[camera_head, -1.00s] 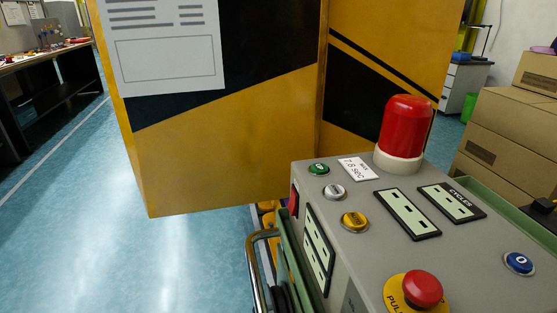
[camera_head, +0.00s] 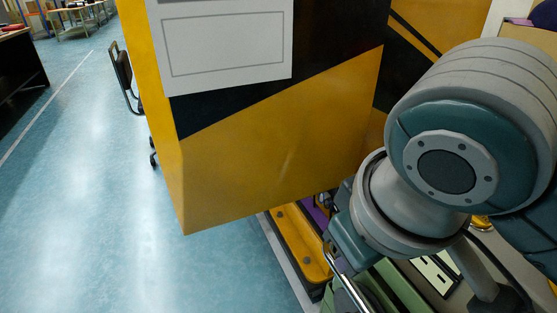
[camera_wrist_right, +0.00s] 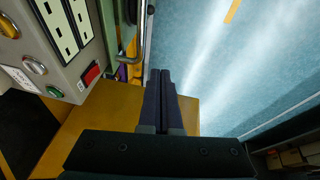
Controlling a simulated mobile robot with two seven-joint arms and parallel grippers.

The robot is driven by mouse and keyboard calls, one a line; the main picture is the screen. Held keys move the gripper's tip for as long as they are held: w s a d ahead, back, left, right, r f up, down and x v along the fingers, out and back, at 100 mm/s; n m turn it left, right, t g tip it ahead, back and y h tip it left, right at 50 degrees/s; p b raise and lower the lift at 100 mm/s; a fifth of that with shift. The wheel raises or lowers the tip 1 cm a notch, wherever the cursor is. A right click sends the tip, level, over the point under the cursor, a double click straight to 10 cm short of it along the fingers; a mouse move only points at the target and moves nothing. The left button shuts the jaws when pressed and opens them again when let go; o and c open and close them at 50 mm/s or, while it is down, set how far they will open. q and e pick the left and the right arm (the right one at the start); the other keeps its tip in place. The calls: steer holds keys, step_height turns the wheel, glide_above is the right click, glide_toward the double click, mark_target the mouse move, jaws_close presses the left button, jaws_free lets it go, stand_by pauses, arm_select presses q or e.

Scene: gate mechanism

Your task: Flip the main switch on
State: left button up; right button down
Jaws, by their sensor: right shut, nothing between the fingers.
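The red main switch (camera_wrist_right: 91,74) is a small rocker on the side face of the grey control box (camera_wrist_right: 45,48) in the right wrist view. Whether it is on or off I cannot tell. My right gripper (camera_wrist_right: 162,73) is shut and empty, its dark fingers together, apart from the switch and to its right in that view. In the head view my right arm covers most of the control box (camera_head: 487,243), and the switch is hidden there. My left gripper is not in view.
A yellow and black gate panel (camera_head: 280,160) with a white sheet (camera_head: 225,45) stands beside the box. A metal handle rail (camera_head: 345,283) runs along the box's side. The blue floor at left is open.

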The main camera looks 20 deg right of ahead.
arm_select(q)
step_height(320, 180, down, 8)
steer(key=b, duration=0.5)
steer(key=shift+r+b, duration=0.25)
steer(key=shift+b, duration=0.1)
arm_select(e)
steer(key=w+d+m+t+h, duration=0.1)
steer(key=w+d+h, duration=0.3)
steer(key=w, duration=0.5)
steer(key=shift+w+d+f+m, duration=0.3)
steer(key=shift+d+f+m, duration=0.2)
steer(key=shift+d, duration=0.1)
arm_select(q)
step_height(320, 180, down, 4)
steer(key=b, duration=0.3)
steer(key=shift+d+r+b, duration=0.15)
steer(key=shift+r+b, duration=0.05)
steer(key=shift+b, duration=0.15)
arm_select(e)
steer(key=w+d+f, duration=0.4)
steer(key=d+f, duration=0.4)
steer(key=shift+f, duration=0.35)
